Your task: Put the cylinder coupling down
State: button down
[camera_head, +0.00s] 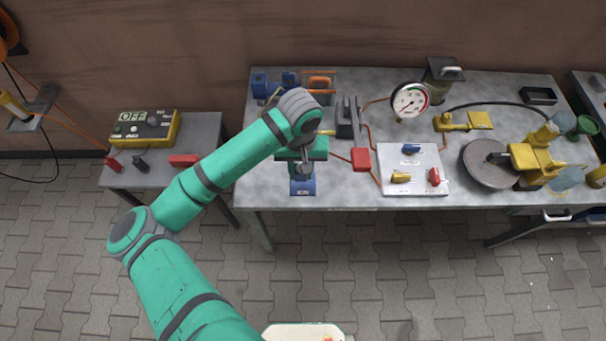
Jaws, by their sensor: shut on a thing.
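My gripper (302,172) hangs from the teal arm over the front left part of the workbench (345,222). It points down and is shut on a small grey piece, which I take to be the cylinder coupling; the wrist and fingers hide most of it. A blue labelled block (302,188) shows directly below the fingers, at the bench's front edge. I cannot tell whether the held piece touches the block or is apart from it.
Right of my gripper are a red block (361,160), a white panel with coloured handles (412,182) and a pressure gauge (409,101). Behind are blue parts (260,85) and a dark upright fixture (346,122). A side table (208,128) bears a yellow "OFF" box (146,127).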

aim_at(303, 178)
jog(key=shift+w+d+f, duration=0.15)
jog(key=shift+w+f, duration=0.1)
jog(key=shift+f, duration=0.15)
jog(key=shift+w+d+f, duration=0.1)
jog(key=shift+w+f, duration=0.05)
jog(key=shift+f, duration=1.55)
jog(key=shift+f, duration=0.6)
jog(key=c, duration=1.4)
grip_release()
notch_tip(303, 178, up, 13)
jog(key=shift+r, duration=0.1)
